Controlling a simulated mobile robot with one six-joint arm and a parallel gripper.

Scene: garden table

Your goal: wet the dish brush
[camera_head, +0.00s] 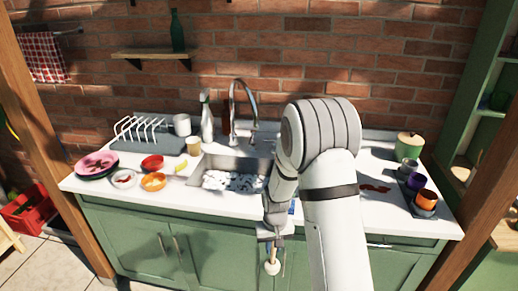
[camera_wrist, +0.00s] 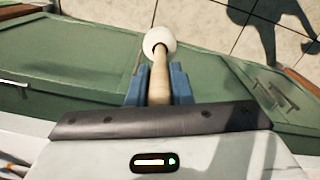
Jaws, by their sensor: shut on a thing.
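My gripper (camera_wrist: 159,84) is shut on the wooden handle of the dish brush (camera_wrist: 158,42), which has a round white head. In the head view the brush (camera_head: 272,267) hangs head down below my gripper (camera_head: 270,241), in front of the green cabinet doors and outside the counter's front edge. The sink (camera_head: 208,165) is behind and left of my gripper, with white foam or suds in its basin. The curved metal faucet (camera_head: 233,100) stands behind the sink. My arm hides the sink's right part.
At the right are a lidded pot (camera_head: 409,147) and several cups on a tray.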

